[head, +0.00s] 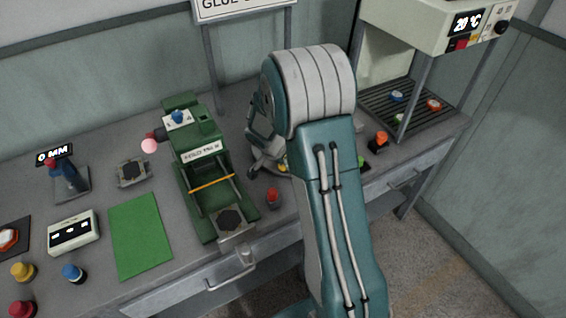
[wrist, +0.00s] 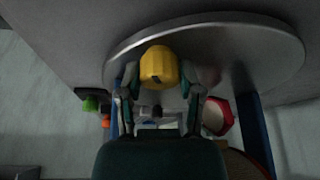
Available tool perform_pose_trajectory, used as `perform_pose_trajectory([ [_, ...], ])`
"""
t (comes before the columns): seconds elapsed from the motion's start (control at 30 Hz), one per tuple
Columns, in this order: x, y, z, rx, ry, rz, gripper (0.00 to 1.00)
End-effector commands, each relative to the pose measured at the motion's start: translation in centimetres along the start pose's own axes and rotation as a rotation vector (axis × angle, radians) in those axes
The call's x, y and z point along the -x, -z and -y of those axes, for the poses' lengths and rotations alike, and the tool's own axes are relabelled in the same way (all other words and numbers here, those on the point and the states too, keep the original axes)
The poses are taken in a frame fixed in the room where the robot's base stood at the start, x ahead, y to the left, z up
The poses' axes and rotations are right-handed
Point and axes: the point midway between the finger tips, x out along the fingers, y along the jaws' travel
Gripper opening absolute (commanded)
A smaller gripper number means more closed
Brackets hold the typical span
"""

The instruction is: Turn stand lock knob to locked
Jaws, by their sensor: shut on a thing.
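A yellow knob (wrist: 158,66) sits in front of a round grey metal disc (wrist: 240,42) in the wrist view. My gripper (wrist: 161,80) has one finger on each side of the knob and is shut on it. The knob's marking and lock position cannot be read. In the head view my arm covers most of the stand and my gripper. Only a small yellow patch (head: 283,167) shows beside the arm, and I cannot tell whether it is the same knob.
A green press (head: 183,148) stands left of my arm. A red-topped button (head: 272,196) is close to the arm's left. An orange-topped button (head: 380,139) and a rack (head: 411,120) under the temperature unit (head: 440,22) are right. A blue post (wrist: 254,135) flanks the disc.

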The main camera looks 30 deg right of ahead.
Motion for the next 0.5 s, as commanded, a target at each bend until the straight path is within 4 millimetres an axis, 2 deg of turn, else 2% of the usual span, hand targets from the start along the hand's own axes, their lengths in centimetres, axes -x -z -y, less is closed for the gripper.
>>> perform_pose_trajectory([
  [0.5,-0.19,-0.27,0.07,-0.388,-0.164,0.004,0.00],
])
